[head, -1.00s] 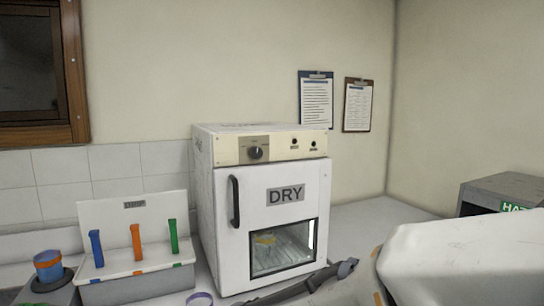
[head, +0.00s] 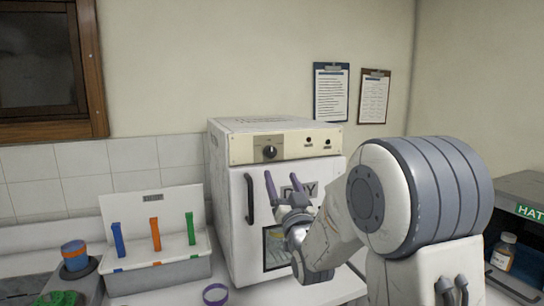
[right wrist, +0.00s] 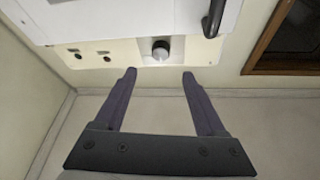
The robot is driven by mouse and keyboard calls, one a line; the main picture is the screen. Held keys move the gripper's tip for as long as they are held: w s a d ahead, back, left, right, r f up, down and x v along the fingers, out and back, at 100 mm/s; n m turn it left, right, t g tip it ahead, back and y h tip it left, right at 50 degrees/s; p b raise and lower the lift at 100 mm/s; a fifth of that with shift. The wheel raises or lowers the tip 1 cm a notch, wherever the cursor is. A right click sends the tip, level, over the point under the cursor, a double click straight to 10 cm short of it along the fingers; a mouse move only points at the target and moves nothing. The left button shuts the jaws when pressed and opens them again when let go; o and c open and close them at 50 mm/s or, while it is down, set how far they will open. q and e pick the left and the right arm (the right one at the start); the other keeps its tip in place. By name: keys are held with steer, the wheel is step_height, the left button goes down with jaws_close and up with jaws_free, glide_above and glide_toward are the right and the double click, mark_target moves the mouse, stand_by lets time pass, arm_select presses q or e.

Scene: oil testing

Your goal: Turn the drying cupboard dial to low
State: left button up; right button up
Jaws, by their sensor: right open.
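The drying cupboard (head: 230,220) is a white box with a cream control panel along its top front. Its dark round dial (head: 270,152) sits on the left part of that panel, with small markings around it. In the right wrist view the dial (right wrist: 160,50) lies beyond the fingertips, between their lines. My right gripper (head: 284,177) is open and empty, raised in front of the door just below the dial; it also shows in the right wrist view (right wrist: 159,74). It does not touch the dial. My left gripper is not in view.
The cupboard's door handle (head: 250,199) is at the left of the gripper. A rack (head: 170,275) with coloured strips and a purple ring (head: 215,294) are at left. A grey box (head: 520,190) with a bottle (head: 503,252) is at right.

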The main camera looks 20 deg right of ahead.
mark_target(271, 154)
steer(key=p+x, duration=0.4)
steer(key=x, duration=0.4)
steer(key=shift+w+r, duration=0.2)
steer(key=shift+w, duration=0.55)
jaws_close()
